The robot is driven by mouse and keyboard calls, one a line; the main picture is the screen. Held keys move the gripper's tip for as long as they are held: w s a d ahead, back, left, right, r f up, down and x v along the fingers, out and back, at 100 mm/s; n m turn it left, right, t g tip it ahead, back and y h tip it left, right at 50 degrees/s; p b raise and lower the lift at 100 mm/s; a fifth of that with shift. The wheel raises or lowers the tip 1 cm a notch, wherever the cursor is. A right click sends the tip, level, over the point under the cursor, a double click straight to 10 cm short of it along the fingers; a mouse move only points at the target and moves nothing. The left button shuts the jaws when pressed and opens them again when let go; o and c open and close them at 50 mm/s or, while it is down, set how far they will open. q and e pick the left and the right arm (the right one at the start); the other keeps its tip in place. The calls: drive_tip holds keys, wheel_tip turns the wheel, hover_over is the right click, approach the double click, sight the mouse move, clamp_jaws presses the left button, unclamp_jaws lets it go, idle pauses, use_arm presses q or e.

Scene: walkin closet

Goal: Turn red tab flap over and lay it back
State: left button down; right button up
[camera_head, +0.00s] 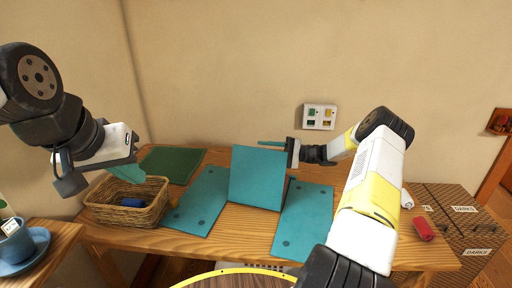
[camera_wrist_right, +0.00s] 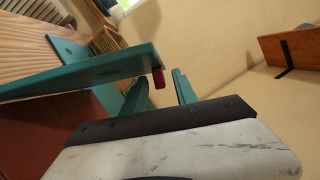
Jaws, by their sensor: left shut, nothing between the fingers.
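A teal flap (camera_head: 257,178) stands raised and tilted between a left teal panel (camera_head: 195,208) and a right teal panel (camera_head: 303,222) on the wooden table. In the right wrist view the flap (camera_wrist_right: 85,75) shows nearly edge-on, with a small red tab (camera_wrist_right: 158,78) at its end. My right gripper (camera_head: 275,143) is behind the flap's upper right corner. Its teal fingers (camera_wrist_right: 160,92) are apart, and the tab appears between them in the picture; I cannot tell whether they touch. My left gripper (camera_head: 125,172) is shut and empty above the basket.
A wicker basket (camera_head: 126,205) with a blue item stands at the table's left, near a green mat (camera_head: 172,165). A red object (camera_head: 423,229) and a white roll (camera_head: 407,199) lie at the right. A switch panel (camera_head: 319,117) is on the wall. A mug (camera_head: 15,241) stands lower left.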

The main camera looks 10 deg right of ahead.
clamp_jaws()
idle(1.4)
